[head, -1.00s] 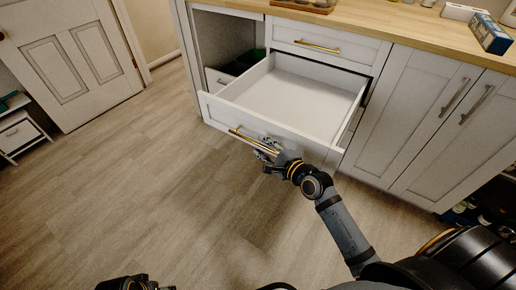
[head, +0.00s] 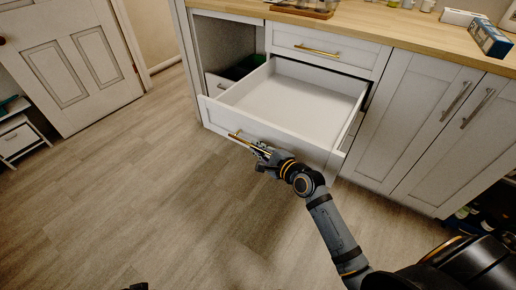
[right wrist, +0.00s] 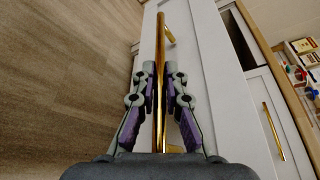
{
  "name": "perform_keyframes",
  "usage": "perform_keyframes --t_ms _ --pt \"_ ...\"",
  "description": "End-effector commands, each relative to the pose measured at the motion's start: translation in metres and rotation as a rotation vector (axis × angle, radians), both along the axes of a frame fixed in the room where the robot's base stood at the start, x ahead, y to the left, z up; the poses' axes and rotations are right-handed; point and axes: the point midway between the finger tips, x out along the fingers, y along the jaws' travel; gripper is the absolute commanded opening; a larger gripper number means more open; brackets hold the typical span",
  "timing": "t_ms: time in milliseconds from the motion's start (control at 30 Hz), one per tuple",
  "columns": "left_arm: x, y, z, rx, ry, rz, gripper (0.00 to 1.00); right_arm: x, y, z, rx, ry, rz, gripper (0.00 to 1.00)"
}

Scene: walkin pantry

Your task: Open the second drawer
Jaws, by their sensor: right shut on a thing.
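The second drawer (head: 285,95) stands pulled well out below the shut top drawer (head: 330,46), and its white inside is empty. Its front carries a gold bar handle (head: 238,137). My right gripper (head: 258,150) is at this handle, shut on it. In the right wrist view the gold handle (right wrist: 160,45) runs between the two fingers of my right gripper (right wrist: 161,80). Only a dark sliver at the bottom edge of the head view, probably my left gripper (head: 139,286), shows; its fingers are hidden.
Cabinet doors (head: 438,120) with grey handles are shut to the right. An open cubby (head: 228,45) is left of the drawers. A wooden counter (head: 400,22) holds a blue box (head: 490,36) and other goods. The floor (head: 130,190) in front and left is clear.

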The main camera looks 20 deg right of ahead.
Motion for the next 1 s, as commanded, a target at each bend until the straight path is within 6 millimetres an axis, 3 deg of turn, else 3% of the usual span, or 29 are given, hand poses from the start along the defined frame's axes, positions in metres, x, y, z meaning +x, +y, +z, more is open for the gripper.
perform_keyframes --t_ms 267,633,1000 --pt "-0.001 0.000 0.001 0.001 0.003 0.000 0.68 0.007 -0.008 0.000 -0.004 -0.001 0.004 0.00" --pt "0.002 -0.002 -0.007 -0.008 -0.021 0.000 0.68 0.055 -0.070 -0.002 -0.002 0.000 0.001 0.00" --pt "0.002 -0.003 -0.008 -0.012 -0.029 -0.001 0.68 0.059 -0.076 0.000 0.000 0.001 0.001 0.00"
